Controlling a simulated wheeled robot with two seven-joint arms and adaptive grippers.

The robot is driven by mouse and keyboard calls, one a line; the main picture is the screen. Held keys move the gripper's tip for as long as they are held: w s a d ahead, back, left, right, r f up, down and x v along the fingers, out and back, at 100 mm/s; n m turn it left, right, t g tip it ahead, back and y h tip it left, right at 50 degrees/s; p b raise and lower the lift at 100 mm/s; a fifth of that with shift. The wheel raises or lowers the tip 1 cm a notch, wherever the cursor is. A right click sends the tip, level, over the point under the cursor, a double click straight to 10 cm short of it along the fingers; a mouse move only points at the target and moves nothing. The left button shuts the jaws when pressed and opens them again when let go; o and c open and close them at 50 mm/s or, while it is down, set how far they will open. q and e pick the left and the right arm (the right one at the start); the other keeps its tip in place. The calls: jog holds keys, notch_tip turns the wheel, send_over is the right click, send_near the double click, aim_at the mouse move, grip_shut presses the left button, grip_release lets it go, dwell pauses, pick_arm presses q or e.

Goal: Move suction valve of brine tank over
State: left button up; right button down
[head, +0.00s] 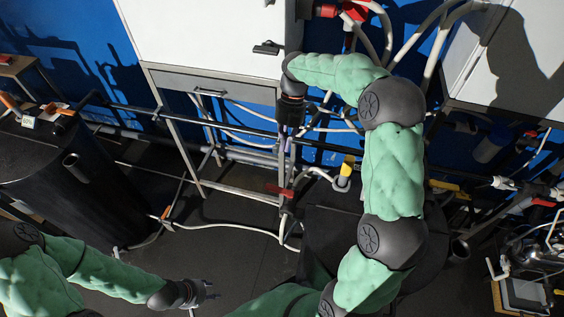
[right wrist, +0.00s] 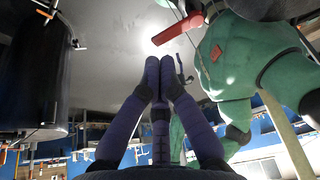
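A red valve handle (head: 280,191) sits on the pipework below the white cabinet in the head view. A red handle (right wrist: 178,28) also shows just beyond my fingertips in the right wrist view. An orange-handled valve (head: 167,212) is on the low pipe near the black tank (head: 90,195). No label tells which one is the suction valve. My right gripper (head: 288,155) points down above the red handle; in the right wrist view its fingers (right wrist: 159,68) are together with nothing seen between them. My left gripper (head: 209,291) is low at the bottom, fingers apart and empty.
A metal frame (head: 186,150) and pipes stand close to my right gripper. The white cabinet (head: 205,35) is above it. A yellow-handled valve (head: 347,166) is to its right, partly beside my arm. Dark floor (head: 225,245) is mostly free between the tank and my right arm.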

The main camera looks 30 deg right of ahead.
aim_at(280, 191)
jog(key=b+x, duration=0.7)
jog(key=x, duration=0.5)
dwell(0.3)
jog(key=shift+s+d, duration=0.1)
jog(key=shift+s+a+f, duration=0.1)
jog(key=shift+s+a, duration=0.2)
jog(key=shift+a, duration=0.35)
